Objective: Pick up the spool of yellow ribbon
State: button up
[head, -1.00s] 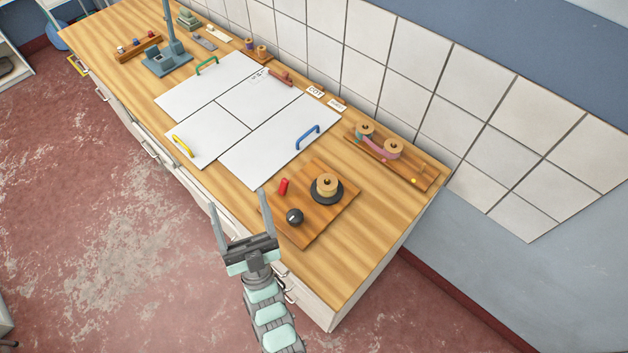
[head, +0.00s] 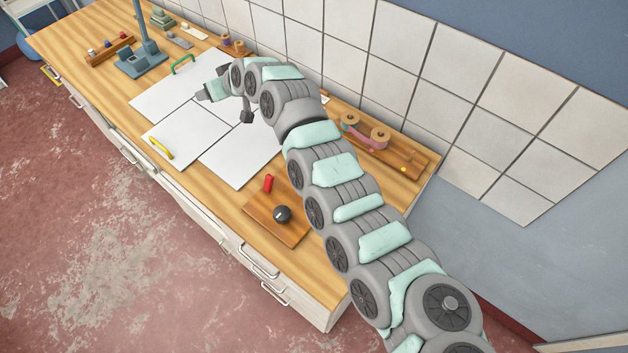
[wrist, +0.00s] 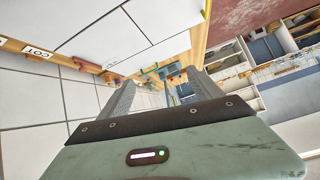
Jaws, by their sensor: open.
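Two small spools stand at the back edge by the tiles in the head view: a purplish one (head: 226,41) and an orange-brown one (head: 240,48).
White boards (head: 185,133) cover the middle of the bench, with a green handle (head: 183,64) and a yellow handle (head: 160,148). A blue-grey stand (head: 142,60) rises at the far left. A wooden board (head: 270,215) with a black knob (head: 282,214) lies nearer, partly behind my arm.

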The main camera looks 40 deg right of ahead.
jog(key=s+d+f+n+g, duration=0.1)
jog(key=s+d+f+g, duration=0.15)
jog(key=s, duration=0.65)
jog(key=s+d+f+g+b, duration=0.1)
jog(key=s+d+f+g, duration=0.2)
jog(key=s, duration=0.6)
jog(key=s+d+f+n+g, duration=0.1)
jog(key=s+f+g, duration=0.1)
jog(key=s+g, duration=0.5)
jog(key=s+f, duration=0.1)
jog(key=s+f+t, duration=0.1)
jog(key=f, duration=0.1)
jog(key=s+f+t+p, duration=0.1)
jog(key=f, duration=0.1)
jog(key=shift+d+f+h, duration=0.15)
jog(key=shift+h, duration=0.15)
jog(key=f, duration=0.2)
jog(key=f+p, duration=0.1)
jog(key=f, duration=0.2)
jog(key=shift+w+d+f+p, duration=0.15)
jog(key=shift+d+f+p, duration=0.2)
jog(key=shift+d, duration=0.05)
jog(key=c, duration=1.4)
jog(key=shift+r, duration=0.1)
jog(key=shift+c, duration=0.2)
